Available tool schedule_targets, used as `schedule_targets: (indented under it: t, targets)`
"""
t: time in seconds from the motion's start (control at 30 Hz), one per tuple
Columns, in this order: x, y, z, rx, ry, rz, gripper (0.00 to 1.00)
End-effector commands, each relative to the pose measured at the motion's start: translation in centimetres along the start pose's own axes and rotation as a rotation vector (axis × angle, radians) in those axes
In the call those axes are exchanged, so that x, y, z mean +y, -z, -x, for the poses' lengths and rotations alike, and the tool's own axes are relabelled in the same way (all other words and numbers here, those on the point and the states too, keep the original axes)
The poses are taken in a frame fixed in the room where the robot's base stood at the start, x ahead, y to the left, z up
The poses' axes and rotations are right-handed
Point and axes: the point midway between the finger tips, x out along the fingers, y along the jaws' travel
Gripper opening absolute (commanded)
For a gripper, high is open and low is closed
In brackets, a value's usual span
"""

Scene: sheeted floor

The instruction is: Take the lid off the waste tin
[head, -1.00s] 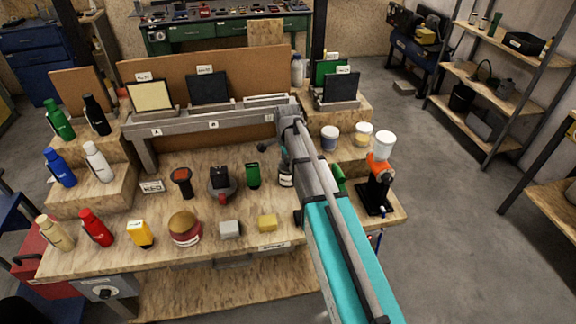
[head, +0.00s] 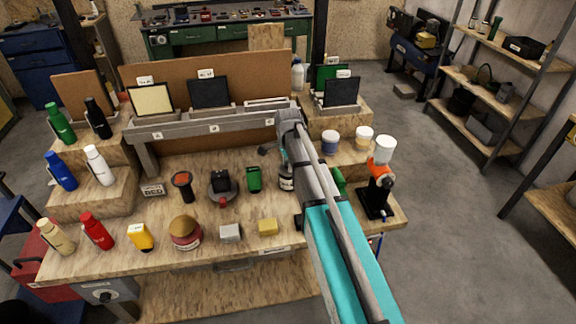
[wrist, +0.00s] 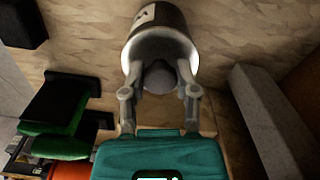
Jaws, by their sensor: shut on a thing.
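The waste tin is a small dark tin with a pale label (head: 286,183), standing upright on the workbench, partly hidden behind my arm in the head view. In the wrist view the tin (wrist: 158,17) is at the top middle, with its round lid (wrist: 160,49) facing the camera. My gripper (wrist: 159,76) is shut on the dark rounded knob of the lid, one finger on each side. Whether the lid sits fully on the rim or is raised a little, I cannot tell.
A grey rail (head: 205,128) runs behind the tin. A green container (head: 254,179) stands left of it, and an orange-and-black device with a white cup (head: 378,185) right. Two small jars (head: 330,142) stand on the right step.

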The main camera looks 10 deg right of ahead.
Motion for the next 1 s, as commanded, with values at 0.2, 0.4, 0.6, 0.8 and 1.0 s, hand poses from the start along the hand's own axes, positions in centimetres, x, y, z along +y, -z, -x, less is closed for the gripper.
schedule_targets:
  t: [0.2, 0.4, 0.6, 0.8, 1.0]
  targets:
    - [0.0, 0.0, 1.4, 0.0, 0.0, 0.0, 0.1]
    - [0.0, 0.0, 3.2, 0.0, 0.0, 0.0, 0.1]
    - [2.0, -0.5, 5.5, 0.0, 0.0, 0.0, 0.1]
    - [3.9, -1.0, 7.9, 0.0, 0.0, 0.0, 0.1]
    - [6.9, -1.8, 10.0, 0.0, 0.0, 0.0, 0.1]
